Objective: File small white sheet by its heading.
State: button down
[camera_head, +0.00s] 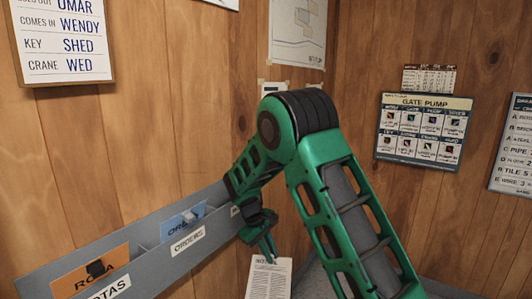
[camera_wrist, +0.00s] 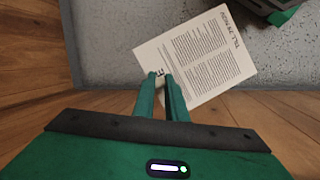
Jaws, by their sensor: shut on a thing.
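The small white sheet (camera_head: 268,282) hangs below my gripper (camera_head: 267,252), in front of the wall. In the wrist view the sheet (camera_wrist: 195,60) is tilted, with printed text and a heading along its right edge; the heading seems to start with "TILL", the rest is unclear. My gripper (camera_wrist: 162,84) is shut on the sheet's near edge. A grey wall rack (camera_head: 150,245) stands left of my gripper. Its pockets show an orange card (camera_head: 92,272) above a "ROTAS" label and a blue card (camera_head: 183,222) above an "ORDERS" label. A further label is mostly hidden by my arm.
Wooden walls meet in a corner behind my arm. A name board (camera_head: 62,40) hangs upper left, a "GATE PUMP" poster (camera_head: 423,130) and another list (camera_head: 512,145) at right. A grey speckled surface (camera_wrist: 110,35) lies beyond the sheet in the wrist view.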

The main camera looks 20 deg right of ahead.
notch_tip(320, 180, up, 38)
jog(key=w+a+r+n+t+y, duration=0.1)
jog(key=w+n+t+y, duration=0.2)
jog(key=n+t+y, duration=0.95)
jog(key=w+a+f+m+t+h, duration=0.1)
jog(key=w+a+m+t+h, duration=0.1)
jog(key=w, duration=0.4)
jog(key=shift+a+t+h, duration=0.45)
jog(key=shift+a+h, duration=0.6)
jog(key=shift+a, duration=0.35)
jog(key=shift+w+a+f, duration=0.15)
jog(key=shift+w+a, duration=0.1)
jog(key=shift+w, duration=0.1)
jog(key=shift+f, duration=0.15)
jog(key=shift+f, duration=1.4)
jog(key=shift+f, duration=0.1)
jog(key=shift+f, duration=1.4)
